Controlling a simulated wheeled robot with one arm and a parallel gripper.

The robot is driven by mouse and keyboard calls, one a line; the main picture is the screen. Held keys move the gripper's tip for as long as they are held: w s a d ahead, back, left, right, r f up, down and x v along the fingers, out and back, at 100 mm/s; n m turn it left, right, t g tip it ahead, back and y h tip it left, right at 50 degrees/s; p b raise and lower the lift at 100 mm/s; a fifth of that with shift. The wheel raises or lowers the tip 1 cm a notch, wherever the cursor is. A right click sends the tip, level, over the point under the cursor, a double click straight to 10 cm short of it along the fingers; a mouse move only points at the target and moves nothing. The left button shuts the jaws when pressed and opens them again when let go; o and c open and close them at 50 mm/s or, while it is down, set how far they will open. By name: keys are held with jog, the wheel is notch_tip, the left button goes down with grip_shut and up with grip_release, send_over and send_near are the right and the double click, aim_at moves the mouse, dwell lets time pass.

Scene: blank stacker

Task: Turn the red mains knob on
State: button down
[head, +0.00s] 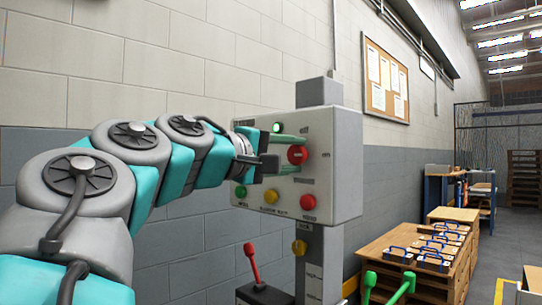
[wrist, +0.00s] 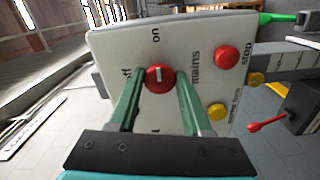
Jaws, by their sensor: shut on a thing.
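The red mains knob (wrist: 160,80) is round, with a white line on its face, and sits on a grey control panel (wrist: 195,40). In the wrist view the line lies up and down, in line with the word "on" above the knob; "off" is to the left, partly behind a finger. The knob also shows in the head view (head: 298,156). My gripper (wrist: 158,76) has its two green fingers on either side of the knob and is shut on it; in the head view the gripper (head: 288,154) reaches the panel from the left.
A red stop button (head: 308,202), a yellow button (head: 271,196) and a green button (head: 240,191) are lower on the panel. A red lever (head: 252,262) stands below the panel. A wooden bench (head: 420,260) with blue-handled trays is at right. Floor beyond is open.

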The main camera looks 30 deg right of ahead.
jog(key=shift+c, duration=1.7)
grip_release()
jog(key=v, duration=0.7)
jog(key=shift+a, duration=0.4)
jog(key=shift+s, duration=0.1)
